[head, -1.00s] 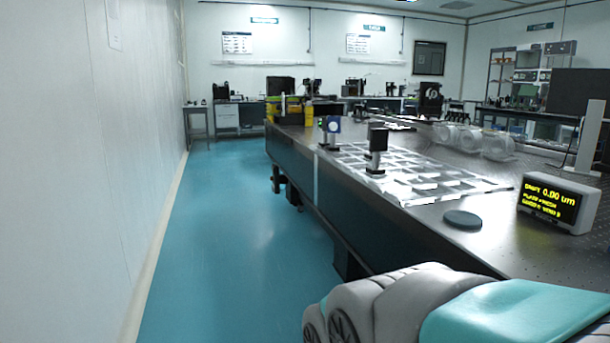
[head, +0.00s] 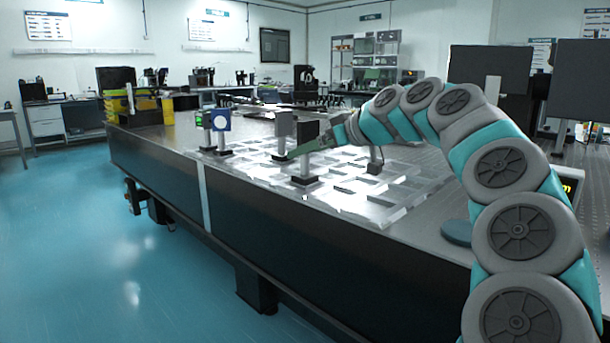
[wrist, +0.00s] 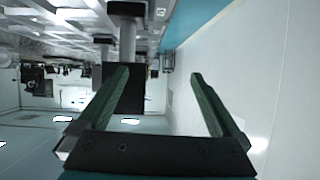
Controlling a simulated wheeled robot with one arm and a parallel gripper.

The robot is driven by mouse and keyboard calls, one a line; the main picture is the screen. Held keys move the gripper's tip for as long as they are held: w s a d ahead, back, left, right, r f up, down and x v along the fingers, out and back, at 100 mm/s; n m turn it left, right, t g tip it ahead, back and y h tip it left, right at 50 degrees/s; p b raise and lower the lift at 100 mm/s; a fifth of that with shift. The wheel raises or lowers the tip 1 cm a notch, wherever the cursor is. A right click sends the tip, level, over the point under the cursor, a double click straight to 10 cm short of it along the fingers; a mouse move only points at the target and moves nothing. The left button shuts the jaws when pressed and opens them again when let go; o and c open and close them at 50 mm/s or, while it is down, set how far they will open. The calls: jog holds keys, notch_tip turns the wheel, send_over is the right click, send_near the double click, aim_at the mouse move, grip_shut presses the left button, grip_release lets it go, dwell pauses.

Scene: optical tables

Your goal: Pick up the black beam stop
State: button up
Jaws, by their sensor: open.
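The black beam stop (head: 304,136) is a dark square plate on a short post with a black foot. It stands upright on the clear grid-like tray (head: 385,212) on the optical table. My gripper (head: 296,152) is open, its green fingers reaching in from the right at the beam stop's height; contact cannot be told. In the wrist view the scene is upside down. A dark block on a post, probably the beam stop (wrist: 128,42), shows beyond the left finger and is partly hidden by it. The space between my fingertips (wrist: 160,74) looks empty.
A grey plate on a post (head: 284,123) stands close behind the beam stop. A blue-faced mount (head: 221,121) stands to the left. A dark round disc (head: 456,231) lies near the table's front edge. The floor (head: 90,240) on the left is clear.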

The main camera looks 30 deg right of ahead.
jog(key=shift+t+h, duration=0.3)
jog(key=shift+t, duration=0.1)
jog(key=shift+w+d+f+p, duration=0.15)
jog(key=shift+w+d+f, duration=0.2)
jog(key=shift+w, duration=0.95)
jog(key=shift+w+d+f+p, duration=0.2)
jog(key=shift+w+d, duration=0.2)
jog(key=shift+w, duration=0.95)
jog(key=shift+w+d+f+p, duration=0.1)
jog(key=shift+w+d+f, duration=0.25)
jog(key=shift+w, duration=0.95)
grip_shut()
jog(key=shift+r, duration=0.1)
